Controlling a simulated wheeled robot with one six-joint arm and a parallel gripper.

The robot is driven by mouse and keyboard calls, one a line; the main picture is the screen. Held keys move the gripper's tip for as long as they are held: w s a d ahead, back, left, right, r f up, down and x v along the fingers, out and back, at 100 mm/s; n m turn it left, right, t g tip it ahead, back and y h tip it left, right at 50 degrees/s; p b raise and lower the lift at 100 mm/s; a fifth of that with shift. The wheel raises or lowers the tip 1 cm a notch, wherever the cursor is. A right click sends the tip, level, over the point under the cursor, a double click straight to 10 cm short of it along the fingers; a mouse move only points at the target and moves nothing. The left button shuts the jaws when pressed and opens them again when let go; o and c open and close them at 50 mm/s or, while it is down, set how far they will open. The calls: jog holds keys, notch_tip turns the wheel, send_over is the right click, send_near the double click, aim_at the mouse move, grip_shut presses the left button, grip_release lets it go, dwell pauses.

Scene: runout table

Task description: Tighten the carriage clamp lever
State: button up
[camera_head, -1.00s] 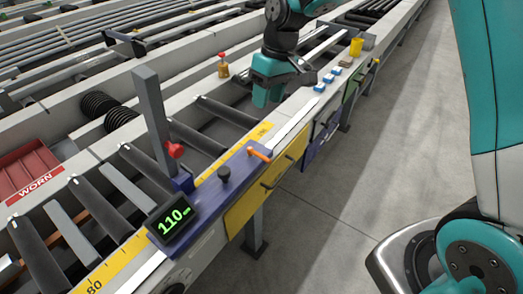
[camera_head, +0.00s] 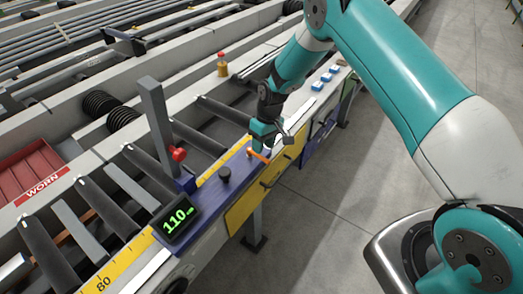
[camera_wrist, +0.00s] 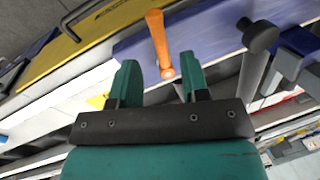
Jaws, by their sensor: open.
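The carriage clamp lever is an orange handle (camera_wrist: 157,38) on the blue-purple carriage (camera_wrist: 205,30). In the wrist view its pivot end lies just beyond and between my two teal fingers, and the handle points away toward the yellow panel. In the head view the orange lever (camera_head: 259,155) shows at the carriage's far end, partly behind my gripper (camera_head: 265,135). My gripper also shows in the wrist view (camera_wrist: 160,85), open, with nothing between its fingers. I cannot tell whether a finger touches the lever. The display (camera_head: 176,219) on the carriage reads 110.
A black knob (camera_head: 224,174), a red knob (camera_head: 178,154) and a grey upright post (camera_head: 157,125) stand on or beside the carriage. A yellow scale (camera_head: 125,258) runs along the table. Blue blocks (camera_head: 326,78) and a red-capped bottle (camera_head: 222,65) lie farther back. Open floor is at right.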

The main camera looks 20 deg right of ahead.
aim_at(258, 157)
jog(key=shift+s+a+f+p, duration=0.1)
jog(key=shift+a+f+p, duration=0.15)
jog(key=shift+f, duration=0.85)
jog(key=shift+s+a+f+p, duration=0.1)
jog(key=shift+a+f+p, duration=0.1)
jog(key=shift+f, duration=0.9)
jog(key=shift+c, duration=0.4)
grip_shut()
